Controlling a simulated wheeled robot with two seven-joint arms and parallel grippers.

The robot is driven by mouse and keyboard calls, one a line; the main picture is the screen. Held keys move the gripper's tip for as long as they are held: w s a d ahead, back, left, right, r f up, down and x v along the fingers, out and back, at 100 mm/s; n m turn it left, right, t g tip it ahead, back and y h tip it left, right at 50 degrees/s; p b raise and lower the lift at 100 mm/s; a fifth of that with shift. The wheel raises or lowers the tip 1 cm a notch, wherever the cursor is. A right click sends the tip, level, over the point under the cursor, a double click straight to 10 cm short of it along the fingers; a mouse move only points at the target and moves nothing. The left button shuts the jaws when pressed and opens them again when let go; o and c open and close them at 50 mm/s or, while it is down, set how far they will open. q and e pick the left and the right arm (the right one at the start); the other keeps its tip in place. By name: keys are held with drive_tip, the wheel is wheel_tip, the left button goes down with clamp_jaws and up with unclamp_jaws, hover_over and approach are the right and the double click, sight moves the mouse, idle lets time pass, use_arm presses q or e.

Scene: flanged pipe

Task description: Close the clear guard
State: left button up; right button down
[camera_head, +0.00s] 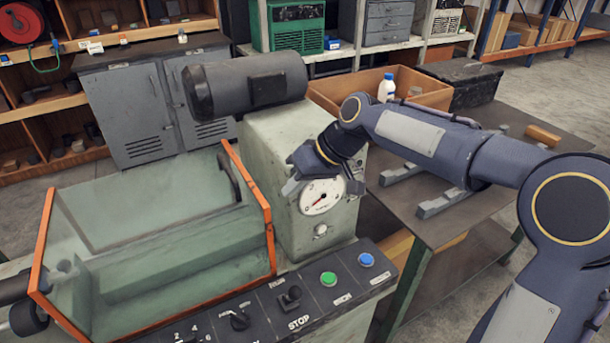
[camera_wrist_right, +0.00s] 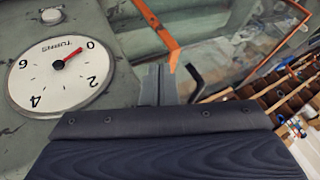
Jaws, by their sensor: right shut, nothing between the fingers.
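The clear guard (camera_head: 150,215) is a see-through panel structure with orange edges over the pale green machine bed at left. A dark handle (camera_head: 229,176) shows at its right end, near the machine's headstock. The wrist view shows the guard's clear pane (camera_wrist_right: 225,55) and the dark handle (camera_wrist_right: 194,76). My right gripper (camera_head: 288,189) is in front of the headstock, beside the white dial (camera_head: 321,197) and right of the guard. Its fingers (camera_wrist_right: 158,84) are shut and empty, appearing near the handle; I cannot tell whether they touch it. My left gripper is not in view.
A grey motor (camera_head: 245,82) sits on top of the headstock. A control panel (camera_head: 345,285) with green and blue buttons runs along the front. A table with a wooden box (camera_head: 425,90) stands at right. Grey cabinets (camera_head: 140,105) stand behind.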

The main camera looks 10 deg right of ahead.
sight(52, 284)
drive_tip(key=x, duration=0.4)
drive_tip(key=shift+w+a+f, duration=0.1)
drive_tip(key=shift+f, duration=0.2)
drive_tip(key=s+a, duration=0.2)
drive_tip(key=a, duration=0.4)
drive_tip(key=s+a+p, duration=0.1)
drive_tip(key=s+a, duration=0.1)
drive_tip(key=a, duration=0.5)
drive_tip(key=s+a, duration=0.2)
drive_tip(key=a, duration=0.5)
drive_tip(key=shift+s+a+r, duration=0.1)
drive_tip(key=shift+s, duration=0.3)
drive_tip(key=s+a+p, duration=0.1)
drive_tip(key=s+a, duration=0.1)
drive_tip(key=a, duration=0.5)
drive_tip(key=s+a+p, duration=0.2)
drive_tip(key=a, duration=0.5)
drive_tip(key=s+a+p, duration=0.1)
drive_tip(key=s+a, duration=0.1)
drive_tip(key=a, duration=0.5)
drive_tip(key=shift+s+p, duration=0.3)
drive_tip(key=shift+p, duration=0.05)
drive_tip(key=shift+s, duration=0.1)
